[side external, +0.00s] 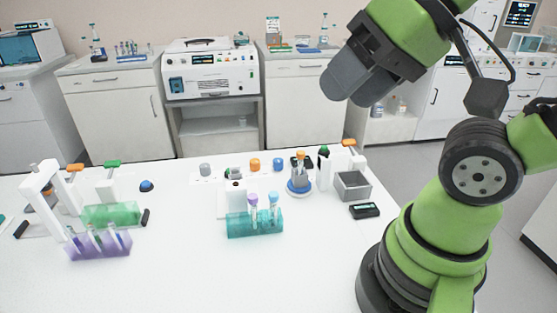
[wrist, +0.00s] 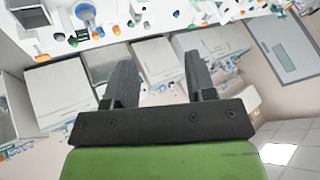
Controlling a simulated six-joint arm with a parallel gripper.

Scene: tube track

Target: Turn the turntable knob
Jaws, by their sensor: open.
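What looks like the turntable (side external: 299,187) is a small round blue-and-white base on the white table, right of centre in the side view. It carries a grey upright part with an orange top (side external: 300,155), which may be the knob; I cannot tell for sure. A blue round part, likely the same turntable (wrist: 86,13), shows at the top of the wrist view. My gripper (side external: 352,88) is high above the table, up and to the right of the turntable and well apart from it. In the wrist view my gripper (wrist: 160,80) is open with nothing between its fingers.
A teal rack (side external: 254,224) with tubes stands in front of the turntable. A grey open box (side external: 352,186) and a dark small device (side external: 365,211) are to its right. A purple rack (side external: 98,243) and a white frame (side external: 45,190) stand at left. The table front is clear.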

